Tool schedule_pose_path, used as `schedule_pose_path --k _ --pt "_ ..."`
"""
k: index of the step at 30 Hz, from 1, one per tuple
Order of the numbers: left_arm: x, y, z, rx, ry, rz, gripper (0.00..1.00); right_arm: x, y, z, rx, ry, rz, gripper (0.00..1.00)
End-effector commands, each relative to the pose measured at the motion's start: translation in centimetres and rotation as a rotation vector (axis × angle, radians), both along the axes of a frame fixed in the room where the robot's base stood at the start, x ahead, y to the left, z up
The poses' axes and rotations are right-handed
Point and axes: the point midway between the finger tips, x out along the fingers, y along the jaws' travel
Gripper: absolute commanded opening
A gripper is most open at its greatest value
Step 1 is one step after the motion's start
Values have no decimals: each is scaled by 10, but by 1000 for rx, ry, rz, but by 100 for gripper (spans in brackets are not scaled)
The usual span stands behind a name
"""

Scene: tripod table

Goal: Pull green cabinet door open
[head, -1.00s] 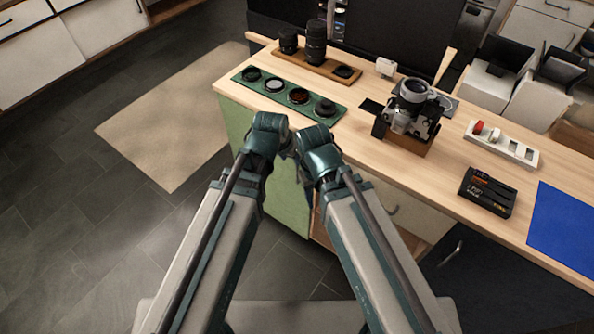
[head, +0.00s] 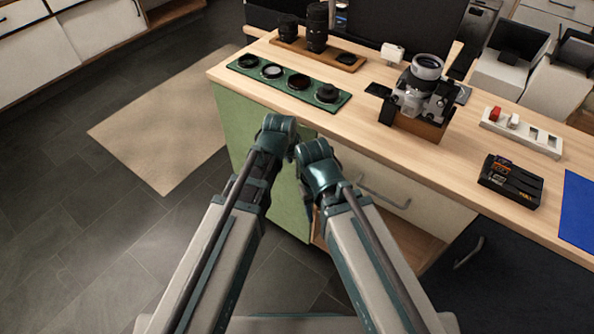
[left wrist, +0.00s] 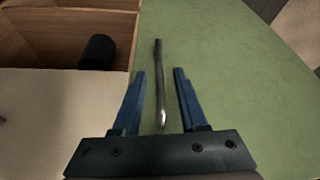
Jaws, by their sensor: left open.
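The green cabinet door (head: 232,130) is on the left front of the wooden bench in the head view, partly hidden by my arms. It fills the right of the left wrist view (left wrist: 235,75) and looks closed. Its metal bar handle (left wrist: 160,98) runs along the door's left side. My left gripper (left wrist: 160,72) is open, one blue finger on each side of the handle in the picture, with gaps to both. I cannot tell how deep the handle sits between them. In the head view both grippers are hidden behind my wrists.
An open wooden compartment (left wrist: 40,22) with a black cylinder (left wrist: 97,52) and a pale drawer front (left wrist: 40,120) lie beside the door. A green lens tray (head: 285,84), a camera (head: 418,95) and a black box (head: 511,182) stand on the benchtop (head: 375,143). The floor at left is clear.

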Motion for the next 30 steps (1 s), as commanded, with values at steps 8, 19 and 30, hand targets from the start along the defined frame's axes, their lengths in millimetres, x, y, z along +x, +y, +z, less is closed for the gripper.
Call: schedule_pose_path --k 8,19,30 --pt "7 -3 -20 0 0 0 42 0 0 -20 0 0 0 50" --pt "7 -3 -19 0 0 0 15 0 0 -19 0 0 0 50" --pt "7 -3 -19 0 0 0 0 0 0 -19 0 0 0 50"
